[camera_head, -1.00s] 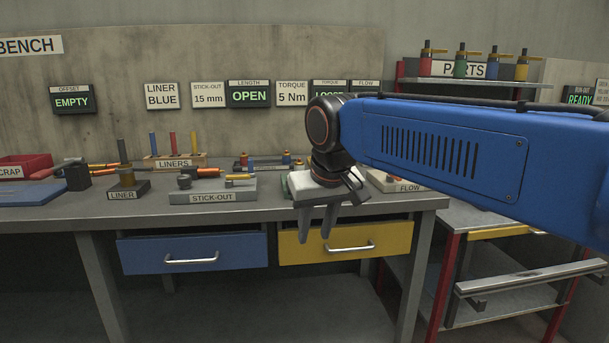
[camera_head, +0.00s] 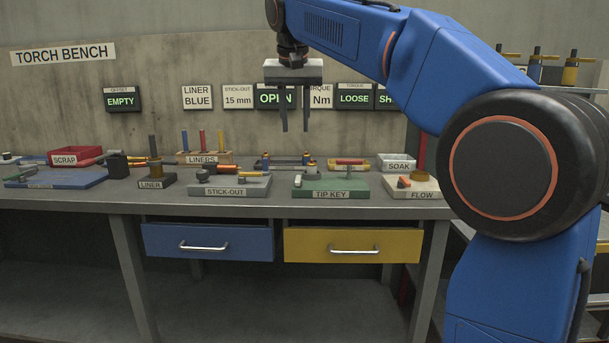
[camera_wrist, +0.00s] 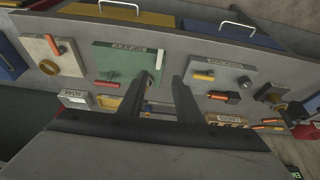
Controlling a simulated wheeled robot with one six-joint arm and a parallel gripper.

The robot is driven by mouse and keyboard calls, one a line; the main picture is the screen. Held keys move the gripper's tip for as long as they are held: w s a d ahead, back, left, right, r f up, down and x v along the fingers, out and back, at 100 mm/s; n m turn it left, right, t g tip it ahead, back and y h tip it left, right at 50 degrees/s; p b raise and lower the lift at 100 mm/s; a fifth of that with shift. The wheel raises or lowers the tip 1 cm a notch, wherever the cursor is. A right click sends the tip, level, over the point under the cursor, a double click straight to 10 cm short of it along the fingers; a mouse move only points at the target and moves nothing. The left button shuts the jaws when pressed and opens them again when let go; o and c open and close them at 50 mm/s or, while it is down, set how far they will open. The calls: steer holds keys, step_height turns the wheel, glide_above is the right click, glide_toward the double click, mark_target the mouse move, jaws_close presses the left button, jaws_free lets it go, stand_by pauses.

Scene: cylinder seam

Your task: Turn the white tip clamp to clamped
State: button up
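The whitish FLOW block (camera_head: 428,187) at the right carries a small orange-red piece. My gripper (camera_head: 295,129) is open and empty, fingers pointing down, high above the bench; its fingers show apart in the wrist view (camera_wrist: 158,75).
The LINERS rack (camera_head: 229,159), yellow tray (camera_head: 332,166) and SOAK tray (camera_head: 397,164) stand behind. The LINER block (camera_head: 167,182) is farther left. Displays read OPEN (camera_head: 275,97) and LOOSE (camera_head: 354,98). Blue and yellow drawers (camera_head: 310,245) are shut. The bench's front strip is clear.

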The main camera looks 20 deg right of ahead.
mark_target(298, 179)
steer(key=x, duration=1.7)
steer(key=shift+w+f, duration=0.15)
steer(key=shift+c, duration=0.3)
jaws_close()
